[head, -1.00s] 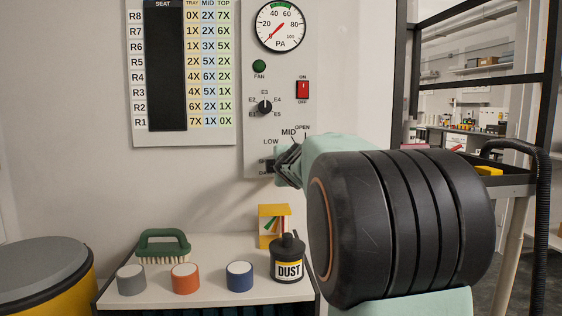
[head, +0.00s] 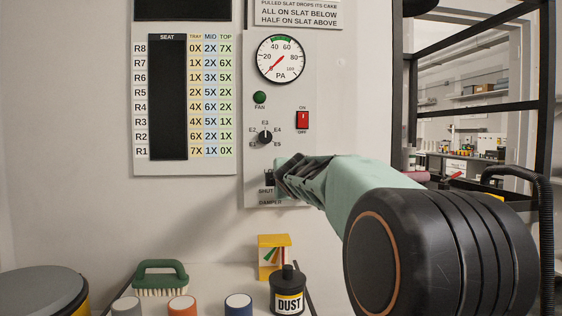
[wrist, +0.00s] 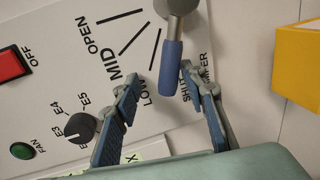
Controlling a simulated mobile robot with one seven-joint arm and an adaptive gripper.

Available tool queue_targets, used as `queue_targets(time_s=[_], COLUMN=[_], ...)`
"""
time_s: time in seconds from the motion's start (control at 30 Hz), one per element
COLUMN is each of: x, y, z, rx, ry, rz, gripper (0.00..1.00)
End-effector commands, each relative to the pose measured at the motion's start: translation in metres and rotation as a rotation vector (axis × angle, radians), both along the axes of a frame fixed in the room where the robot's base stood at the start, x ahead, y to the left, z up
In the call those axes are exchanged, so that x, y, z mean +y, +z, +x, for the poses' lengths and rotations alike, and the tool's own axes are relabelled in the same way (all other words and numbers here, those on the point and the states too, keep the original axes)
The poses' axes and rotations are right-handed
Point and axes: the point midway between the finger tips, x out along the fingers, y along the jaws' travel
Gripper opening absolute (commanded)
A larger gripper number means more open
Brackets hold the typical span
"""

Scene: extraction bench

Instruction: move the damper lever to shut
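The damper lever has a grey metal hub and a blue grip (wrist: 171,65) in the wrist view. Its grip points down the picture between the LOW and SHUT labels; I cannot tell exactly which mark it is on. My gripper (wrist: 160,82) is open, with one finger on each side of the grip's end. The right finger looks close to the grip; contact is unclear. In the head view my gripper (head: 281,178) is at the lower part of the control panel (head: 328,75) and hides most of the lever and the upper damper labels.
A gauge (head: 281,58), green fan button (head: 260,97), selector knob (head: 265,137) and red switch (head: 303,120) sit above on the panel. Below is a shelf with a brush (head: 161,277), a DUST bottle (head: 287,292) and a yellow holder (head: 273,256).

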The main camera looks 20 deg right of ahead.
Motion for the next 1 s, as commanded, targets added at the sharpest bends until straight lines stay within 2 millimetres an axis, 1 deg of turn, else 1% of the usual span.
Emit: queue_targets(time_s=[0.03, 0.1, 0.2, 0.43, 0.6, 0.83, 0.87, 1.0], x=[-0.003, -0.003, -0.002, 0.000, 0.000, 0.000, 0.000, 0.004], y=[0.008, 0.014, 0.030, 0.056, 0.061, 0.060, 0.060, 0.056], z=[-0.001, -0.001, -0.001, 0.000, -0.001, -0.001, 0.000, 0.000], rx=[-0.007, -0.006, -0.008, -0.005, -0.002, 0.000, 0.000, 0.013], ry=[-0.003, -0.002, -0.002, 0.000, 0.001, 0.001, 0.001, -0.003], rz=[-0.002, -0.001, -0.001, -0.001, 0.000, 0.000, 0.000, 0.026], gripper=[0.36, 0.36, 0.36, 0.36, 0.36, 0.36, 0.34, 0.18])
